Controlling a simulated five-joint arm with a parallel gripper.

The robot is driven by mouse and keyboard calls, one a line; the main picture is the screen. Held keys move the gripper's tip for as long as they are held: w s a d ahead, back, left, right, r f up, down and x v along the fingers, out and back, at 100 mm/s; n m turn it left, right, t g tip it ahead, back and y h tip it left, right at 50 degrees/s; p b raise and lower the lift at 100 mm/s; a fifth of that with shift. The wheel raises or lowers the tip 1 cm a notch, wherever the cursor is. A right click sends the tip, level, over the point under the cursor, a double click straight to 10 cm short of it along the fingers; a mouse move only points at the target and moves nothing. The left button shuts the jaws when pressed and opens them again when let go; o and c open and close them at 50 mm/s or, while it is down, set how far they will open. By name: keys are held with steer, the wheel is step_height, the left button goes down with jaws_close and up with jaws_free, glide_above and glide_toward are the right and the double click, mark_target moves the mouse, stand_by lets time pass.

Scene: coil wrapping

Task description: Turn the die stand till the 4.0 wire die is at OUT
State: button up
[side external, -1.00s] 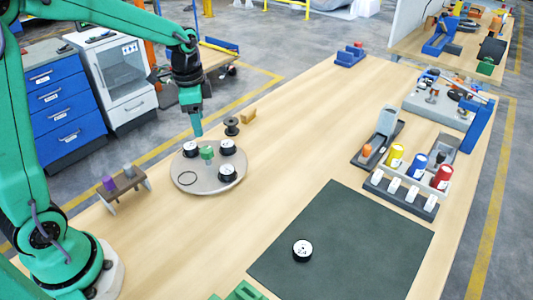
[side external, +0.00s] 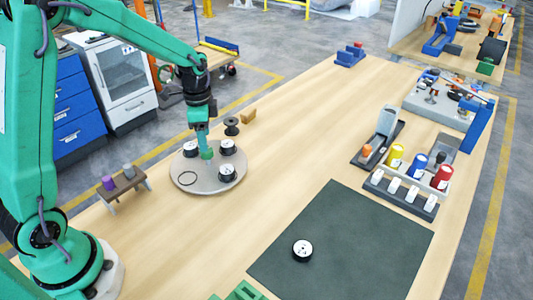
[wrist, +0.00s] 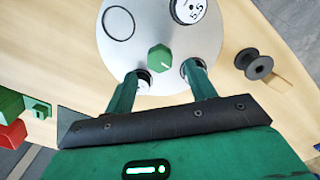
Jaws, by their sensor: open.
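The die stand (side external: 200,184) is a round grey disc with a green knob (side external: 207,154) in its middle. Three black dies with white tops sit on it, at its back left (side external: 191,148), back right (side external: 227,148) and front right (side external: 227,173). An empty dark ring (side external: 187,179) marks the front left. In the wrist view one die (wrist: 187,9) reads 5.5; the other labels are unreadable, and my fingers partly hide two dies. I see no OUT mark. My gripper (wrist: 163,72) is open, its fingertips apart near the knob (wrist: 160,58), with nothing between them.
A dark mat (side external: 340,245) holds another white-topped die (side external: 302,250). A black spool (side external: 232,126) and a tan block (side external: 249,116) stand behind the stand. A small wooden rack (side external: 125,184) is at left. Bare table lies right of the stand.

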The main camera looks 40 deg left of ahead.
mark_target(208, 158)
steer(key=shift+f, duration=2)
jaws_close()
